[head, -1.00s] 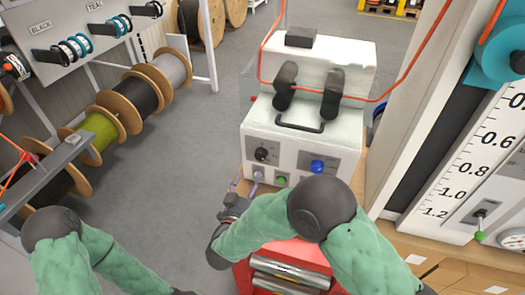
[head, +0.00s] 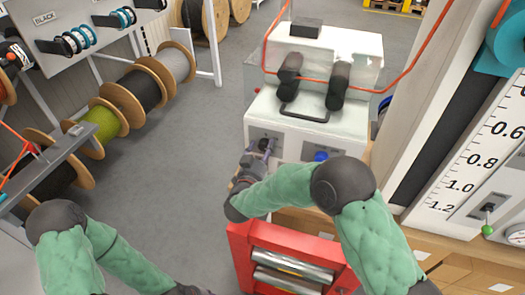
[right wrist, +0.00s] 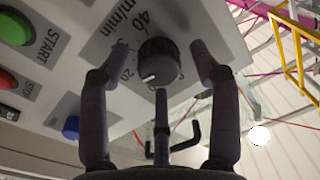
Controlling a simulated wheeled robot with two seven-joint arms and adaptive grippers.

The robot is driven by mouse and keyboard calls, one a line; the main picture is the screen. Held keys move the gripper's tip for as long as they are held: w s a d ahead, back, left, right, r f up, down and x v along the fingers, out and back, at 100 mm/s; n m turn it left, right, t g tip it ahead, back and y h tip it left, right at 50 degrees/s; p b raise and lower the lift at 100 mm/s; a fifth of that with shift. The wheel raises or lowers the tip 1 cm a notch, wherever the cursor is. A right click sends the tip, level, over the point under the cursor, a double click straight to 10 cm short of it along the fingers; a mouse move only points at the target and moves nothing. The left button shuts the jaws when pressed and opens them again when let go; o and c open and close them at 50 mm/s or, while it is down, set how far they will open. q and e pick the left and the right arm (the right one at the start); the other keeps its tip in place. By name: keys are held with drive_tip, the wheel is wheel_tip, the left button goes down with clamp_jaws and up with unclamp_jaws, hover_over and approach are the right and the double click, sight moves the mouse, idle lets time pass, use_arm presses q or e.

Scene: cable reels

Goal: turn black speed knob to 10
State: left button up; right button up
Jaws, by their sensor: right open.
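The black speed knob (right wrist: 158,62) shows in the right wrist view on a grey plate marked m/min, with 20 and 40 readable. Its white mark points down and left in that view, near the 20. No 10 is readable. My right gripper (right wrist: 160,66) is open, with its fingers spread around the knob and a gap at the sides. In the head view the right gripper (head: 262,150) is at the front of the white machine (head: 335,128), largely covering the knob.
A blue knob (head: 321,156) is right of the speed knob. A green START button (right wrist: 15,28) and a red button (right wrist: 8,78) show in the right wrist view. A red roller frame (head: 242,248) stands below the machine. Cable reels (head: 140,90) line the left; the floor between is clear.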

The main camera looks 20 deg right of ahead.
drive_tip(key=c, duration=1.1)
drive_tip(key=shift+c, duration=0.2)
drive_tip(key=shift+r, duration=0.1)
drive_tip(key=n+p, duration=0.2)
drive_tip(key=shift+r+p, duration=0.15)
drive_tip(key=shift+p, duration=0.2)
drive_tip(key=n+p, duration=0.3)
drive_tip(key=shift+r, duration=0.1)
drive_tip(key=shift+w+n+p, duration=0.1)
drive_tip(key=shift+n+p, duration=1.85)
drive_tip(key=shift+n, duration=0.35)
